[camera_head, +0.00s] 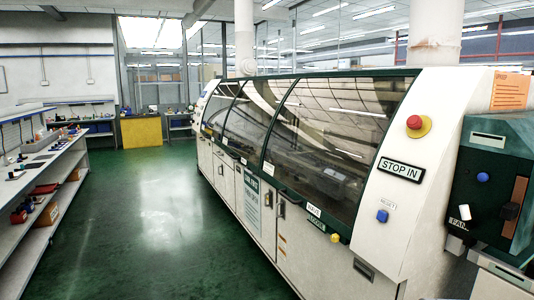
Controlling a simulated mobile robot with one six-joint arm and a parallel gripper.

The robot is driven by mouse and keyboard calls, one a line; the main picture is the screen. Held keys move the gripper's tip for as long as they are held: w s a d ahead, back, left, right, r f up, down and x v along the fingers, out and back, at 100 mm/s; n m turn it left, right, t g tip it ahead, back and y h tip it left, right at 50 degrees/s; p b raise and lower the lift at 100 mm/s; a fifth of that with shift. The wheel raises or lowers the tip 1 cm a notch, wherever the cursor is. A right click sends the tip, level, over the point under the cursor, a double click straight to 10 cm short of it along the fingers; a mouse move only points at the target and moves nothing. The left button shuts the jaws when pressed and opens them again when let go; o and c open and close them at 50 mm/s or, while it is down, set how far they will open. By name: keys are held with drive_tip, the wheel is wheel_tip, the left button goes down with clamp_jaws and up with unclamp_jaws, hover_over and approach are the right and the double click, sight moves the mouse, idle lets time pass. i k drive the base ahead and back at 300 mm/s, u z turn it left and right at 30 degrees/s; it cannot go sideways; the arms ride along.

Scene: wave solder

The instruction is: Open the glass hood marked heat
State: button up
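A long white wave solder machine (420,230) runs from the right foreground back to the middle. Its sloped front has several dark-framed glass hoods, all seeming shut. The nearest glass hood (330,140) is the largest in view; a dark bar handle shows near its lower edge, and a small label (313,211) sits below it. A middle glass hood (250,120) and a far glass hood (217,108) follow, with small labels (244,161) near their lower edges. The labels are too small to read surely, so I cannot tell which says heat. My gripper is not in view.
A red stop button (415,122), a STOP IN sign (401,170) and a blue button (382,216) are on the near end panel. A dark green unit (500,180) stands at right. Shelving (55,190) lines the left. The green floor (150,220) between is clear.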

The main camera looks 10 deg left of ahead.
sight(251, 115)
drive_tip(key=u, duration=0.4)
drive_tip(key=i, duration=0.7)
drive_tip(key=u, duration=0.95)
drive_tip(key=i, duration=1.6)
drive_tip(key=u, duration=0.6)
drive_tip(key=i, duration=1.65)
drive_tip(key=z, duration=0.45)
drive_tip(key=i, duration=1.45)
drive_tip(key=z, duration=1.5)
drive_tip(key=i, duration=1)
drive_tip(key=z, duration=0.5)
drive_tip(key=k, duration=0.9)
drive_tip(key=z, duration=0.15)
drive_tip(key=i, duration=0.7)
